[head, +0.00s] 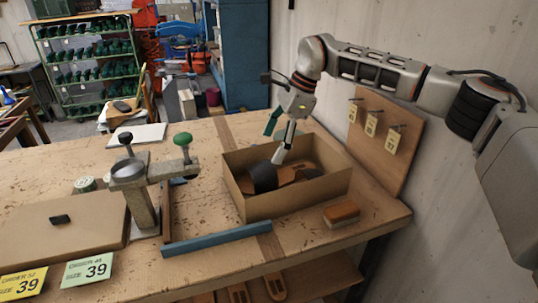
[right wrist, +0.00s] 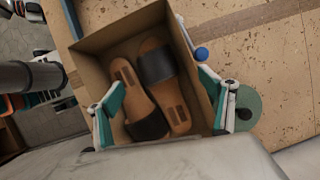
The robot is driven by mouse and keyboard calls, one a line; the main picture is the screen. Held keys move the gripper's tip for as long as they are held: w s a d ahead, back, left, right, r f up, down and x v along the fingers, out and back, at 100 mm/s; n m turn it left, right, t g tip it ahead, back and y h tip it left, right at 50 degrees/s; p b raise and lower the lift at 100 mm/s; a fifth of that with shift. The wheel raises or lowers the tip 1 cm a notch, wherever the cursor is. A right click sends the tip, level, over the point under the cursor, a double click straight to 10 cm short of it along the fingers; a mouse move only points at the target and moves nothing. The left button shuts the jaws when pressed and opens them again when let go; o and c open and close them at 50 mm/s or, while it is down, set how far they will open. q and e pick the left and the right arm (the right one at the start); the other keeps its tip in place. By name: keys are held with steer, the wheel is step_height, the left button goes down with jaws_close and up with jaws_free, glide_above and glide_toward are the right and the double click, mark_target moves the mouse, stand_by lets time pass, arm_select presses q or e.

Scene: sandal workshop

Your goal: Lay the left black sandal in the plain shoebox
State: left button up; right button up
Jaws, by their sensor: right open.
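The open plain brown shoebox (head: 295,202) stands on the workbench and also shows in the right wrist view (right wrist: 88,68). Two tan-soled sandals with black straps lie in it, side by side and head to tail: one sandal (right wrist: 127,77) on the left of the right wrist view, the other (right wrist: 167,85) on the right. In the head view one black strap (head: 262,177) shows by the box's left wall. I cannot tell which sandal is the left one. My right gripper (head: 279,138) is open and empty over the box, its fingers spread. My left gripper is not in view.
A wooden brush (head: 342,213) lies in front right. A board with hanging tags (head: 371,123) leans on the wall behind. Size cards (head: 87,270) lie front left.

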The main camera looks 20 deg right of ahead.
steer(key=v, duration=0.8)
steer(key=shift+d+r, duration=0.15)
steer(key=shift+r, duration=0.15)
steer(key=shift+s+f, duration=0.1)
steer(key=shift+s, duration=0.05)
